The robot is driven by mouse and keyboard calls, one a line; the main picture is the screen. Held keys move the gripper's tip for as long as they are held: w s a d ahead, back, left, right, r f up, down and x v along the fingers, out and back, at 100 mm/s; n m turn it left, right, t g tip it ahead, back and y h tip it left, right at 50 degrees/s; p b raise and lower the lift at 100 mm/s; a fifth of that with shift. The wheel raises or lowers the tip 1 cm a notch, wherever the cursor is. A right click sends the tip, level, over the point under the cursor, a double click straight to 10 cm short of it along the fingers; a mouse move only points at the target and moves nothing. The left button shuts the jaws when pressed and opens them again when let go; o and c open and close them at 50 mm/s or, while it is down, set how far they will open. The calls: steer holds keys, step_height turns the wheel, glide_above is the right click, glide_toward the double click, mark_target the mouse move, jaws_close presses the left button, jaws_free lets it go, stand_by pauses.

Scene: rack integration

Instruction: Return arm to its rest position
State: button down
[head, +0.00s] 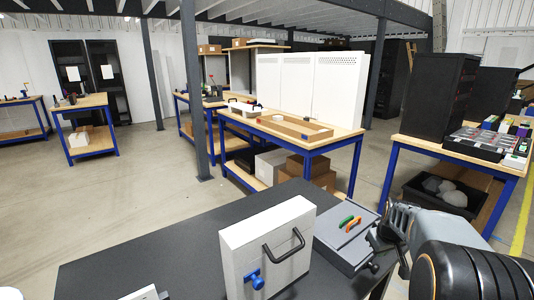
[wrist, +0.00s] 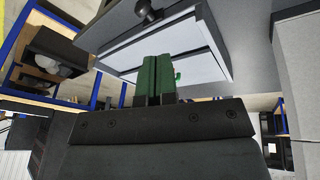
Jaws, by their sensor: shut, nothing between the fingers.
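My arm enters from the lower right of the head view, with my gripper (head: 385,228) beside the grey flat case at the dark table's right end. In the wrist view, the green fingers of my gripper (wrist: 156,75) are together, with nothing held between them. The grey case (head: 340,245) has a knob on its front, and a green and an orange piece lie on top of it. In the wrist view, a grey body with a dark knob and a pale inset panel (wrist: 110,50) shows behind the fingers.
A white box (head: 262,245) with a black handle and blue knob stands upright on the dark table (head: 120,255), left of the case. A blue-legged bench (head: 420,148) with a black cabinet (head: 440,97) stands behind my arm. The table's left part is mostly clear.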

steer(key=s+a+r+p, duration=0.3)
steer(key=s+a+r, duration=0.1)
steer(key=s+a, duration=0.4)
steer(key=s+a+r+m+y+p, duration=0.1)
steer(key=s+a+r+p, duration=0.3)
steer(key=s+a, duration=0.5)
steer(key=shift+a+r, duration=0.65)
steer(key=shift+a, duration=0.8)
